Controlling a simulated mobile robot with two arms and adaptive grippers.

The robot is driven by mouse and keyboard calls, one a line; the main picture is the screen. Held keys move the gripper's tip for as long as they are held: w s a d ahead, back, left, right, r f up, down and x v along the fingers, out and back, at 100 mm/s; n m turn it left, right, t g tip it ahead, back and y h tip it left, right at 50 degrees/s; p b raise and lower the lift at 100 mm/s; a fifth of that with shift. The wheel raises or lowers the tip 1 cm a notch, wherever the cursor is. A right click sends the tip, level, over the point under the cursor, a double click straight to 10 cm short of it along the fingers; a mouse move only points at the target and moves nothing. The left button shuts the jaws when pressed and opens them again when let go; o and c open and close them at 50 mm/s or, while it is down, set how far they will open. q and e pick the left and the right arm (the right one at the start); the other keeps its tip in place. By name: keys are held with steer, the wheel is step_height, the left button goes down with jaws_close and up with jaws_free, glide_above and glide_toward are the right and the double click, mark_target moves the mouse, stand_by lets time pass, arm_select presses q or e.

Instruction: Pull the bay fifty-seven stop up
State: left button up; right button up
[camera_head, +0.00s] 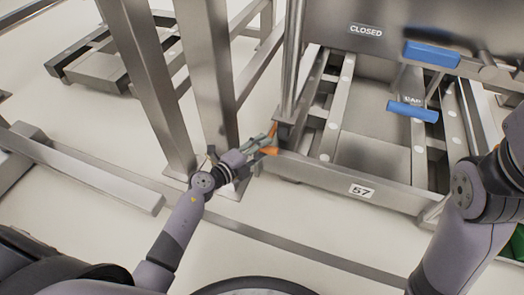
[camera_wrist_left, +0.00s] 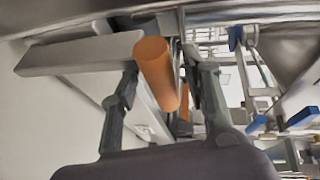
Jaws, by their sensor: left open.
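The bay is marked by a 57 label (camera_head: 362,191) on the front rail of a low metal frame. The orange stop handle (camera_head: 269,151) sits at the left front corner of that frame, beside an upright post. My left gripper (camera_head: 262,141) is at this handle, with its fingers open. In the left wrist view the orange cylindrical handle (camera_wrist_left: 155,72) lies between the two spread fingers, with gaps showing at the sides. Part of the handle is hidden by the fingers in the head view. My right arm shows at the right, but its gripper is out of frame.
A steel panel with a CLOSED sign (camera_head: 366,31) stands behind the bay. Blue handles (camera_head: 432,54) and (camera_head: 413,111) are on levers at the right. Thick steel posts (camera_head: 205,70) stand close behind my left arm. Pale floor (camera_head: 130,225) is open at the left front.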

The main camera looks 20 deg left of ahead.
arm_select(q)
steer(key=shift+w+d, duration=0.15)
steer(key=shift+w, duration=0.1)
steer(key=shift+c, duration=0.4)
jaws_close()
stand_by(0.4)
